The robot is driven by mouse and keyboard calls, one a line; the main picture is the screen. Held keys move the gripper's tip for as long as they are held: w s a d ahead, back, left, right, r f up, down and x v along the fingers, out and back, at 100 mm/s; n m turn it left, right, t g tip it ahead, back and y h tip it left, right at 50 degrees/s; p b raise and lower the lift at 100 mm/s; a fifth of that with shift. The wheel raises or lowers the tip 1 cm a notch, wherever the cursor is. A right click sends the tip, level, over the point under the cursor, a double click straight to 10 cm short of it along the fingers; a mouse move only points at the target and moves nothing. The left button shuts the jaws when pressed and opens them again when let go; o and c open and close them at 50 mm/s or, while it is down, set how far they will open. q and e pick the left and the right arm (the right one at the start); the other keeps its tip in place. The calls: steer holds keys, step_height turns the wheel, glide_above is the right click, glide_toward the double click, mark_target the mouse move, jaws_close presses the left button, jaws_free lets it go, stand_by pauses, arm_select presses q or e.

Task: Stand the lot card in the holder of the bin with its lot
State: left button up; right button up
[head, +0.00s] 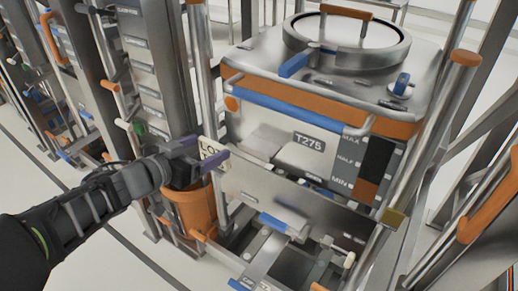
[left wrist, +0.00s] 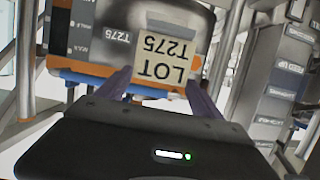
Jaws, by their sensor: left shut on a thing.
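The lot card (head: 210,150) is a cream card with dark print, held at the left front corner of the bin. In the left wrist view the card (left wrist: 163,58) reads LOT T275. My left gripper (head: 207,157) is shut on it, its purple fingers at the card's edges. The steel bin (head: 275,112) has orange and blue trim, a round lid and a label T275 (head: 309,141). The label also shows upside down in the left wrist view (left wrist: 117,36). Pale plates (head: 262,141) sit on the bin's front beside the label; I cannot tell which is the holder. My right gripper is not in view.
A steel frame post (head: 420,130) stands at the bin's right. A metal panel and pipework (head: 285,203) lie in front of and below the bin. An orange cylinder (head: 190,208) is below my left gripper. Steel cabinets with labels (head: 145,70) stand at the left.

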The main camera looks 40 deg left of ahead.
arm_select(q)
steer(key=shift+w, duration=0.35)
steer(key=r+b+x, duration=0.1)
steer(key=b+x, duration=0.1)
steer(key=x, duration=0.7)
steer(key=w+r+b+x, duration=0.1)
steer(key=r+b+x, duration=0.1)
steer(key=x, duration=0.8)
steer(key=shift+r+b, duration=0.2)
steer(key=shift+b, duration=0.55)
steer(key=shift+d, duration=0.1)
step_height(320, 180, down, 4)
steer(key=b, duration=0.2)
steer(key=shift+f+b, duration=0.25)
steer(key=shift+b, duration=0.15)
steer(key=shift+w+f, duration=0.15)
steer(key=shift+f, duration=0.15)
steer(key=shift+r, duration=0.1)
